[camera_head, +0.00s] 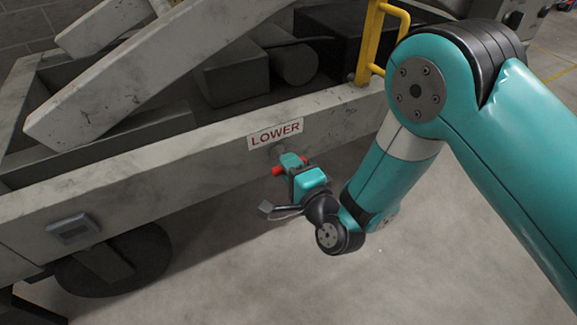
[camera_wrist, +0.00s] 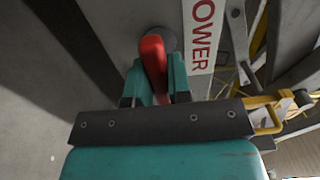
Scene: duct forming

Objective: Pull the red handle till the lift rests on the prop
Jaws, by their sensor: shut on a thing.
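The red handle (camera_head: 278,171) sticks out of the side of the lift's grey frame (camera_head: 190,160), just under a white LOWER sign (camera_head: 275,134). My gripper (camera_head: 289,163) is shut on the handle, and its red end shows beside the teal fingers. In the wrist view the red handle (camera_wrist: 153,56) lies between the two fingers of my gripper (camera_wrist: 155,85), with a dark round mount behind it. The lift's slanted grey arms (camera_head: 130,80) stand raised above the frame. I cannot make out the prop for certain.
A yellow rail (camera_head: 371,45) stands on the frame at the upper right, close to my arm. A grey box (camera_head: 73,229) sits on the frame's side at left, above a dark wheel (camera_head: 110,262). The concrete floor (camera_head: 230,270) in front is clear.

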